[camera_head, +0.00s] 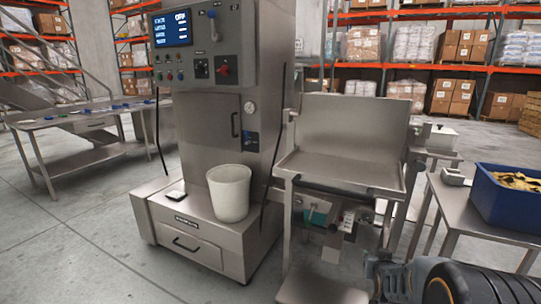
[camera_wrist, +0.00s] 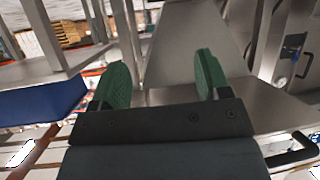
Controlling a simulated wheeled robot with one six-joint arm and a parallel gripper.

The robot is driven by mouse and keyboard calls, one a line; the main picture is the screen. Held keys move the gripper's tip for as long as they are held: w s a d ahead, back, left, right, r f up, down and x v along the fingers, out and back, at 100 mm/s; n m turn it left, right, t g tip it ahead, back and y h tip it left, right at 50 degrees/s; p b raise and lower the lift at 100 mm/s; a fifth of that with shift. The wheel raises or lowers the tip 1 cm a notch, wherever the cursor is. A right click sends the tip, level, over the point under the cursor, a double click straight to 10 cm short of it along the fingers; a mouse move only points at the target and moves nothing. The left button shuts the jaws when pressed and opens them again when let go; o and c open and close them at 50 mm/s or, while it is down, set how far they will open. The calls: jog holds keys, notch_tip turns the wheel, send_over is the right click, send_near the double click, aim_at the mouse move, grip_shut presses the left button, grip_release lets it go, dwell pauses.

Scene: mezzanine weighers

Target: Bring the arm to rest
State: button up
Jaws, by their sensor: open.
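My gripper (camera_wrist: 160,78) shows in the wrist view with its two green finger pads spread apart and nothing between them. A grey metal surface lies beyond the fingers. In the head view my arm comes in at the bottom right, and the gripper end (camera_head: 392,280) is low beside the steel weigher (camera_head: 340,140) with its tilted tray. The fingertips are hard to make out there.
A blue bin (camera_head: 510,208) of yellowish pieces stands on a steel table (camera_head: 462,205) at right. A white bucket (camera_head: 229,192) sits on the base of the control cabinet (camera_head: 225,110). A steel bench (camera_head: 85,118) stands at left. The left foreground floor is clear.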

jog(key=s+a+r+n+g+y+p, duration=0.1)
jog(key=s+a+r+g+p, duration=0.1)
jog(key=s+a+r+p, duration=0.5)
jog(key=s+a+r+n+g+y+p, duration=0.1)
jog(key=a+r+g+y+p, duration=0.3)
jog(key=r, duration=0.7)
jog(key=s+a+r+n+g+p, duration=0.1)
jog(key=s+a+r+p, duration=0.3)
jog(key=s+r+p, duration=0.7)
jog(key=shift+s+a+g+h, duration=0.4)
jog(key=shift+s+g, duration=0.5)
jog(key=shift+s, duration=0.4)
jog(key=shift+r, duration=0.1)
